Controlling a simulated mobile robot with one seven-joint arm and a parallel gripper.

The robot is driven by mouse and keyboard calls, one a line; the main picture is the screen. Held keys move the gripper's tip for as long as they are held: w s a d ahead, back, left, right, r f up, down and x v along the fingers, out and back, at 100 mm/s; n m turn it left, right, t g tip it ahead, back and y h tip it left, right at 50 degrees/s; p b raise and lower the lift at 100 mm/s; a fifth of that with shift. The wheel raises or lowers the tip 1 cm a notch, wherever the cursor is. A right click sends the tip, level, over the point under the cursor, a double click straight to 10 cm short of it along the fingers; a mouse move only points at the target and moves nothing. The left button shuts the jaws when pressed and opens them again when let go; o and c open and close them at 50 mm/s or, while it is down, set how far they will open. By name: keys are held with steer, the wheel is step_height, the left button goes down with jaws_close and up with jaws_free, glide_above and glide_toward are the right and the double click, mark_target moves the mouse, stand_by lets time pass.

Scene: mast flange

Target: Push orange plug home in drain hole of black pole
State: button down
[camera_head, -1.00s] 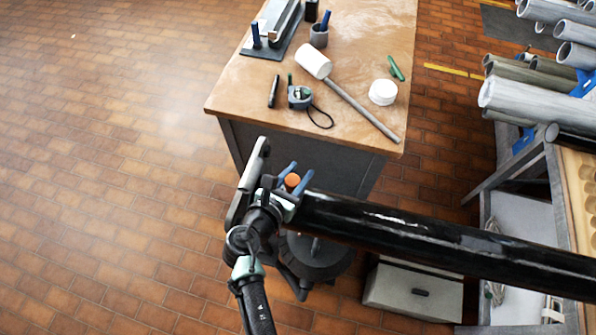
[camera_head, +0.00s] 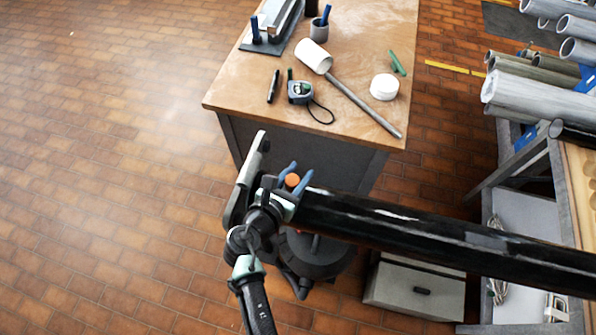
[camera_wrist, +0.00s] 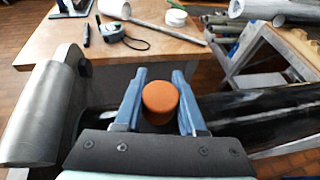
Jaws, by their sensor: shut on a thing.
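The orange plug (camera_wrist: 160,97) is a short round piece with a flat top, held between the two blue fingers of my gripper (camera_wrist: 156,92). In the head view the plug (camera_head: 292,180) shows just off the left end of the black pole (camera_head: 440,240), with my gripper (camera_head: 291,176) around it. The pole is glossy and runs to the right edge. In the wrist view the pole (camera_wrist: 265,112) passes behind the fingers. The drain hole is not visible, and I cannot tell whether the plug touches the pole.
A workbench (camera_head: 225,92) stands beyond, with a mallet (camera_head: 345,88), tape measure (camera_head: 300,92), marker (camera_head: 273,86) and white round tub (camera_head: 384,87). A grey case (camera_head: 415,291) lies under the pole. Racked pipes (camera_head: 530,98) stand at right. The floor at left is clear.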

steer(key=shift+f, duration=0.35)
steer(key=shift+c, duration=2.1)
jaws_free()
steer(key=b+v, duration=0.1)
steer(key=v, duration=1.2)
steer(key=shift+b, duration=0.4)
steer(key=shift+w, duration=0.1)
